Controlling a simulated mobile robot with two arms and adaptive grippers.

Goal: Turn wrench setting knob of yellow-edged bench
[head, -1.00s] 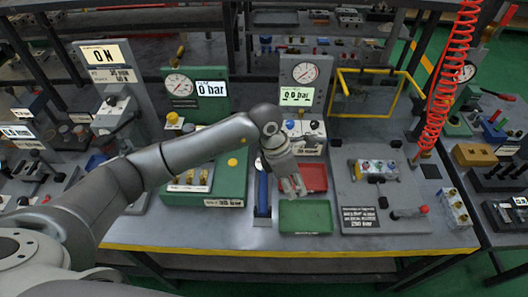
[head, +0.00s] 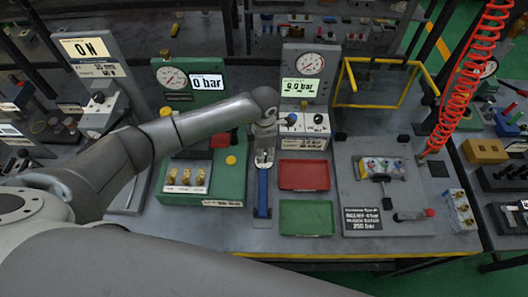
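The yellow-edged bench (head: 330,254) fills the middle of the head view. A tool or fixture with a blue bar (head: 263,190) stands out on it, left of the trays. Its upper end is partly hidden by my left gripper (head: 264,158), which points down over it. I cannot tell whether they touch, or whether the fingers are open. Behind, a white box carries a blue knob (head: 291,118) and a dark knob (head: 318,118) under a 0.0 bar gauge panel (head: 305,72). I cannot tell which part is the wrench setting knob. My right gripper is not in view.
A red tray (head: 303,175) and a green tray (head: 306,217) lie right of the blue bar. A green valve unit (head: 233,180) stands left. A yellow frame (head: 381,105) and a grey plate with a valve block (head: 381,168) are at right. A red coiled hose (head: 484,50) hangs there.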

